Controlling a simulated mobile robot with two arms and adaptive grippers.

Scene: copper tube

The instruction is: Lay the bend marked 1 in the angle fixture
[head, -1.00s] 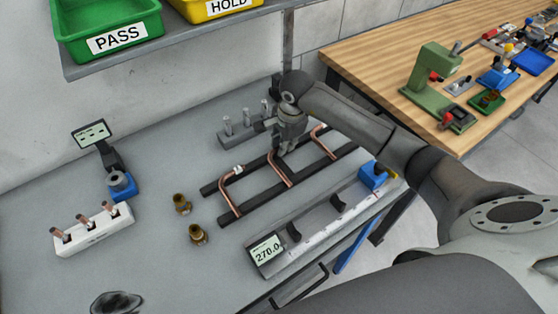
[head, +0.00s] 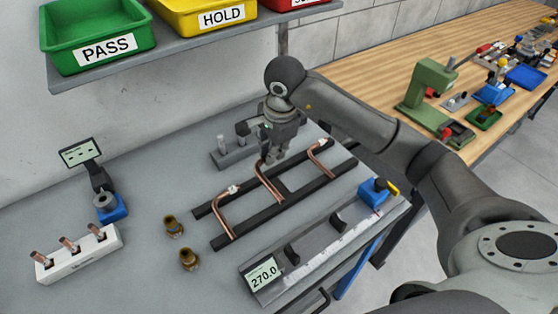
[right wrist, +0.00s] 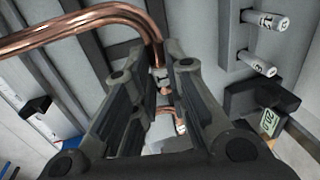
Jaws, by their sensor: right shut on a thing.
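Several copper bends lie across a dark two-rail rack (head: 325,178): a left bend (head: 221,215), a middle bend (head: 267,186) and a right bend (head: 322,160). Pale tags show on the left and right bends; their marks are too small to read in the head view. My right gripper (head: 265,157) is shut on the far end of the middle bend. In the right wrist view, the copper tube (right wrist: 85,30) curves down between my fingers (right wrist: 161,78). I cannot tell whether the bend is clear of the rails. I cannot identify the angle fixture with certainty. My left gripper is not in view.
A grey block with pegs (head: 235,152) stands behind the rack. Two brass fittings (head: 173,226) and a white holder with copper pieces (head: 80,254) stand left. The shelf with bins (head: 100,50) is above.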

